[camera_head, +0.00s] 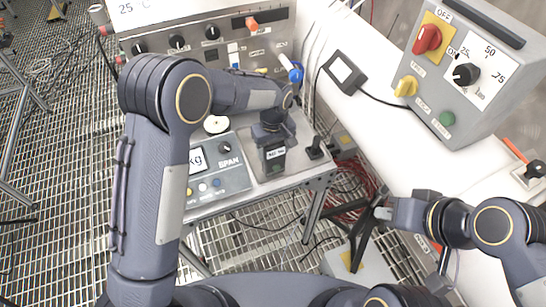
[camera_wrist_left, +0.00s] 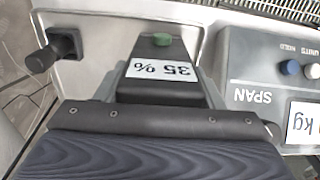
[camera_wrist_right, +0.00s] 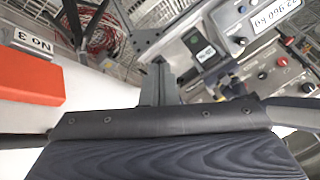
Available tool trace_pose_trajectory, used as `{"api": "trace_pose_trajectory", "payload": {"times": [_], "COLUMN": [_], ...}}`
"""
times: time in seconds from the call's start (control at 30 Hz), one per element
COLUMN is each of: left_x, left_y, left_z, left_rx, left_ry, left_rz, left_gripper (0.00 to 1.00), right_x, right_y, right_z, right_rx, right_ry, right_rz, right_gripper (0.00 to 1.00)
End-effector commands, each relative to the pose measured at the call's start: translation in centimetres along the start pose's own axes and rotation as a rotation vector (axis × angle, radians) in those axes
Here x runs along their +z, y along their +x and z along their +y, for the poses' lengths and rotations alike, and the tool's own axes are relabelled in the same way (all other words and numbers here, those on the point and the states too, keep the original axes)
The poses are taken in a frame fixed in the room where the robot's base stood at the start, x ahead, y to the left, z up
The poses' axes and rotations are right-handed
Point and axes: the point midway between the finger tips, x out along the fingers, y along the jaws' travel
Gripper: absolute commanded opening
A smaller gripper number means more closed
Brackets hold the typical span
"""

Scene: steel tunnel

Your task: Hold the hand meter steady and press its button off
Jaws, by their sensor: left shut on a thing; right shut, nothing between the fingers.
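The hand meter (camera_head: 274,158) is a dark, narrow box on the steel bench beside the scale. In the left wrist view it shows a white "35 %" label (camera_wrist_left: 161,69) and a green button (camera_wrist_left: 162,40) near its end. My left gripper (camera_head: 272,128) comes down on the meter from above and is shut on its body; its fingertips are mostly hidden. The meter also shows in the right wrist view (camera_wrist_right: 204,52). My right gripper (camera_head: 383,213) is shut and empty, apart from the meter, to its lower right, over the gap between bench and white table.
The scale (camera_head: 222,182) with its SPAN knob stands left of the meter. A small black joystick-like part (camera_head: 315,150) is close on the right. A grey control box (camera_head: 470,70) sits on the white table (camera_head: 375,135). Cables hang below the bench.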

Motion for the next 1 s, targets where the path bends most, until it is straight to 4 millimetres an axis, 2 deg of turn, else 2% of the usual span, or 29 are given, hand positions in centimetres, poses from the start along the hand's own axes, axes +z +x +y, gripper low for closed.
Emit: {"api": "trace_pose_trajectory", "payload": {"times": [0.27, 0.37, 0.47, 0.73, 1.0], "left_x": [0.0, 0.0, 0.0, 0.0, 0.0], "left_y": [-0.1, -0.1, -0.1, 0.0, 0.0], "left_z": [0.0, 0.0, 0.0, 0.0, 0.0], "left_rx": [0.001, 0.001, 0.001, 0.001, 0.001], "left_ry": [0.0, 0.0, 0.0, 0.0, 0.0], "left_rz": [0.001, 0.001, 0.001, 0.001, 0.001], "left_gripper": [0.34, 0.34, 0.34, 0.34, 0.34], "right_x": [-0.1, -0.6, -1.7, -4.8, -5.1], "right_y": [0.1, 0.8, 2.4, 9.8, 17.6], "right_z": [-0.1, -0.3, -1.0, -3.6, -5.6], "right_rx": [-0.002, -0.015, -0.038, -0.083, -0.04], "right_ry": [-0.004, -0.028, -0.078, -0.29, -0.539], "right_rz": [-0.001, -0.002, 0.002, 0.04, 0.094], "right_gripper": [0.0, 0.0, 0.0, 0.0, 0.0]}}
